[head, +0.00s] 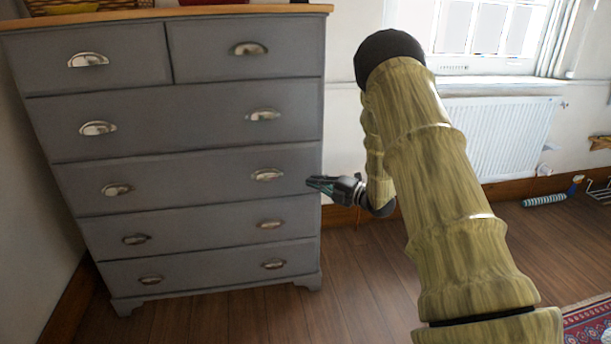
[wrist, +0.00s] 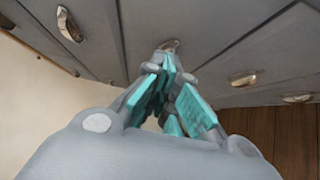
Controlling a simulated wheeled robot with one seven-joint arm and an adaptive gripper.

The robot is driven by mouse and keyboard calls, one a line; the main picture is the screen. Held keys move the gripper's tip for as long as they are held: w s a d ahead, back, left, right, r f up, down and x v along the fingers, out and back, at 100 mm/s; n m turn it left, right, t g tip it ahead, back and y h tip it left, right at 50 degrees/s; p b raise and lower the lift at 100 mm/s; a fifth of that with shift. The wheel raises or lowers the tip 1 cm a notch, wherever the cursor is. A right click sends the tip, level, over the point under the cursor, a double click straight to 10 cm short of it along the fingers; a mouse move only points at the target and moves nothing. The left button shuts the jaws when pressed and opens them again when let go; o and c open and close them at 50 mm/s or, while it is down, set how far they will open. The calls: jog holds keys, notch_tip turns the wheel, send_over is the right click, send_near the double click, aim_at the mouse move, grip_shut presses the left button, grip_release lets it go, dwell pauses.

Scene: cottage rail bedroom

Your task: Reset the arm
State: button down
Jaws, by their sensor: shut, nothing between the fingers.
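My arm reaches up from the lower right in the head view and bends down to my gripper (head: 318,184), which points left at the right side of a grey chest of drawers (head: 190,130). The gripper is shut and empty. In the wrist view its teal-padded fingers (wrist: 172,75) come close together at the tips, in front of the grey drawer fronts (wrist: 215,35). A metal cup handle (wrist: 170,45) shows just beyond the fingertips. I cannot tell whether the fingertips touch the chest.
All the drawers look shut. A basket (head: 62,6) stands on the chest top. A white radiator (head: 497,135) is under the window at the right. A patterned rug (head: 588,325) lies at the lower right. Wooden floor (head: 365,285) is clear in front of the chest.

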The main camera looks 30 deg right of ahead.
jog(key=s+a+f+m+g+h, duration=0.2)
jog(key=s+a+f+m, duration=0.2)
jog(key=f, duration=0.4)
jog(key=s+a+f+m+g+h, duration=0.1)
jog(key=s+a+f+m+h, duration=0.1)
jog(key=s+a+f+m, duration=0.45)
jog(key=s+a+f+m+g+h, duration=0.2)
jog(key=s+f, duration=0.1)
jog(key=f, duration=0.7)
jog(key=s+a+f+m+g+h, duration=0.1)
jog(key=s+a+f+m+g, duration=0.4)
jog(key=s, duration=0.6)
jog(key=s+a+f+m+g, duration=0.2)
jog(key=s+a+f, duration=0.45)
jog(key=s, duration=0.55)
jog(key=s+a+m+g+p, duration=0.1)
jog(key=s+a+m+g, duration=0.1)
jog(key=s, duration=0.6)
jog(key=s+a+m+g, duration=0.2)
jog(key=s+a+g, duration=0.1)
jog(key=s, duration=0.5)
notch_tip(320, 180, up, 22)
jog(key=p, duration=2.3)
jog(key=shift+w+d+r+t+h, duration=0.2)
jog(key=shift+d+r+t+h, duration=0.05)
jog(key=shift+d+t+h, duration=0.05)
